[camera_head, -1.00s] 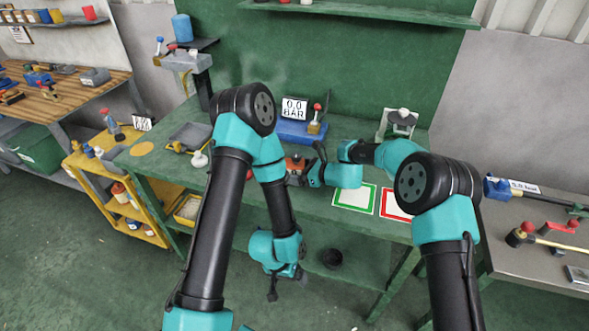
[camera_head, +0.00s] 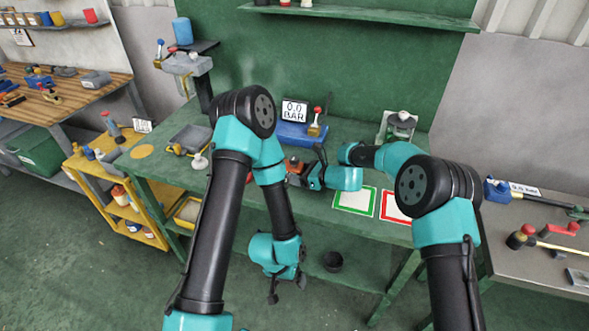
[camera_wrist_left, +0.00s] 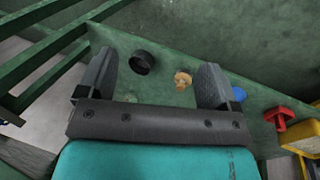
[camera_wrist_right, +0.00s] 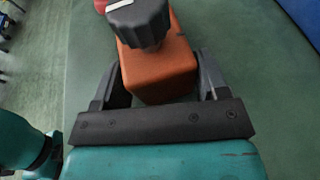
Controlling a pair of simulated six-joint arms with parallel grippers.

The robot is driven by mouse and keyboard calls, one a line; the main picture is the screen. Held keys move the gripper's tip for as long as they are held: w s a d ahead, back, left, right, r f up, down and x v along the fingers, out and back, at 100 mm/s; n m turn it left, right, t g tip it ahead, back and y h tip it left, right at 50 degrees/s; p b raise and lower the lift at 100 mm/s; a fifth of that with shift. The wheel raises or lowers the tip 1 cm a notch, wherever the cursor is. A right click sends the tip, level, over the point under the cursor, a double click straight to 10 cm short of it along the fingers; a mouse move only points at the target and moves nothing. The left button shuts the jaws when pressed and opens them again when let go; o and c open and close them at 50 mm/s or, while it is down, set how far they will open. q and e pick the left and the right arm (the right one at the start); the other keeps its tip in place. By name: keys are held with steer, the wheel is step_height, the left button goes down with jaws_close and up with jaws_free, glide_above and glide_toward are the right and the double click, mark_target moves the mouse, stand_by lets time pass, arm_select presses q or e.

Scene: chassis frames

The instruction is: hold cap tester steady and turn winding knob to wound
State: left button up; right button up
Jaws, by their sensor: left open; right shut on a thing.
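The cap tester (camera_wrist_right: 158,75) is an orange block with a black ribbed winding knob (camera_wrist_right: 140,22) on top. The knob carries a white mark, partly cut off by the frame's top edge. My right gripper (camera_wrist_right: 157,88) is shut on the block, one finger on each side. In the head view the tester (camera_head: 293,165) sits on the green bench, partly hidden by my arms. My left gripper (camera_head: 287,290) hangs low in front of the bench, open and empty, away from the tester. The left wrist view shows its fingers (camera_wrist_left: 156,82) wide apart.
A blue gauge stand (camera_head: 300,135) reading 0.0 BAR stands behind the tester. Green-framed (camera_head: 355,200) and red-framed (camera_head: 397,206) mats lie to its right. A black cup (camera_head: 332,260) stands on the lower shelf near my left gripper. A grey tray (camera_head: 188,138) is at bench left.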

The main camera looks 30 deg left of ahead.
arm_select(q)
steer(key=shift+w+a+r+n, duration=0.2)
steer(key=shift+w+r+n, duration=0.1)
steer(key=shift+w+r, duration=0.1)
steer(key=shift+c, duration=1.4)
steer(key=w+a+r+n, duration=0.1)
steer(key=r, duration=0.1)
steer(key=w+a+r+n+g, duration=0.1)
steer(key=w+a+r, duration=0.1)
steer(key=r, duration=0.1)
steer(key=w+a+r+n+g, duration=0.1)
steer(key=r+n, duration=0.1)
steer(key=r, duration=0.1)
steer(key=shift+w+a, duration=0.2)
steer(key=shift+w, duration=0.15)
steer(key=shift+c, duration=0.7)
steer(key=w+a+r+n+g, duration=0.1)
steer(key=w+a+r+n, duration=0.2)
steer(key=r, duration=0.5)
steer(key=a+r+n+g, duration=0.1)
steer(key=a+r+n, duration=0.2)
steer(key=a+r, duration=0.35)
step_height(320, 180, up, 16)
steer(key=n+t+y, duration=0.3)
steer(key=n+y, duration=0.1)
steer(key=n, duration=0.4)
glide_above(294, 158)
steer(key=shift+w+f, duration=0.1)
step_height(294, 158, down, 12)
steer(key=shift+a+f, duration=0.1)
